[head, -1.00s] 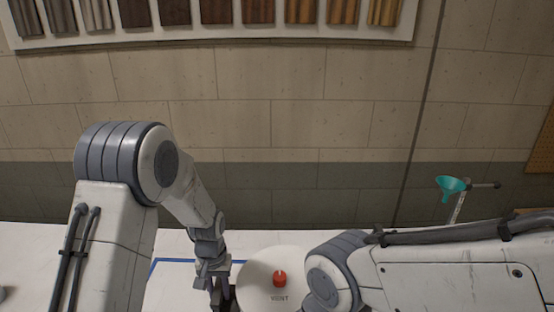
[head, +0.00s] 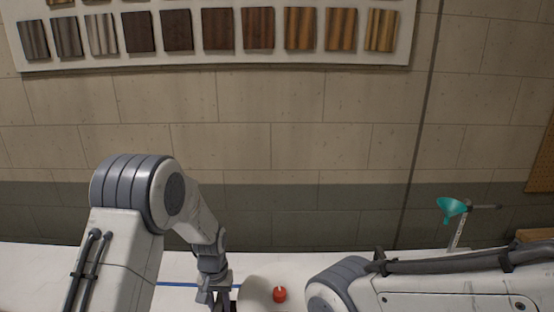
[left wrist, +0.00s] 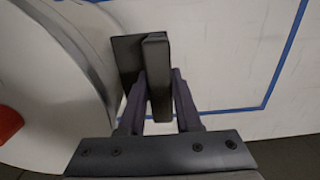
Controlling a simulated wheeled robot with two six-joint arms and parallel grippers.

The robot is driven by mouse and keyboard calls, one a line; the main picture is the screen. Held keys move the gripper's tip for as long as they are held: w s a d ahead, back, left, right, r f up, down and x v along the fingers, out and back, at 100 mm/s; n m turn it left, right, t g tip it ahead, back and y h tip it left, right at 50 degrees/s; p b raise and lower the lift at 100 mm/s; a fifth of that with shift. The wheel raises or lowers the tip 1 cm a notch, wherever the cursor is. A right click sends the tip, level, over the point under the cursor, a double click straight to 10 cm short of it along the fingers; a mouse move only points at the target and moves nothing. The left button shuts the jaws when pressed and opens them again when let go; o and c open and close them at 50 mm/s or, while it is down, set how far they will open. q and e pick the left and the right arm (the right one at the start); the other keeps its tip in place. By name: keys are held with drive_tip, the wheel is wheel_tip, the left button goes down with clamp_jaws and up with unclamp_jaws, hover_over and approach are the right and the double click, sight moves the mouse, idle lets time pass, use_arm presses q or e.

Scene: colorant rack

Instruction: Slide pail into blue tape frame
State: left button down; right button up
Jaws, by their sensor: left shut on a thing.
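The pail (head: 257,291) is a white round container with a red cap (head: 279,294) on its lid, at the bottom middle of the head view and cut off by the lower edge. Its curved side (left wrist: 50,80) fills the left of the left wrist view. My left gripper (left wrist: 146,62) is shut at the pail's side; the exact gripped part is hidden. It also shows partly in the head view (head: 222,303). The blue tape frame (head: 180,285) shows as a line left of the pail; a corner and two sides (left wrist: 285,62) show in the left wrist view. My right gripper is out of view.
The white table (head: 40,275) ends at a block wall. A board of wood swatches (head: 215,62) hangs high on the wall. The table around the tape looks clear.

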use_arm(q)
drive_tip(key=shift+w, duration=0.15)
drive_tip(key=shift+w+p, duration=0.35)
drive_tip(key=shift+w, duration=2.3)
drive_tip(key=c, duration=0.5)
unclamp_jaws()
drive_tip(key=shift+s+f, duration=0.1)
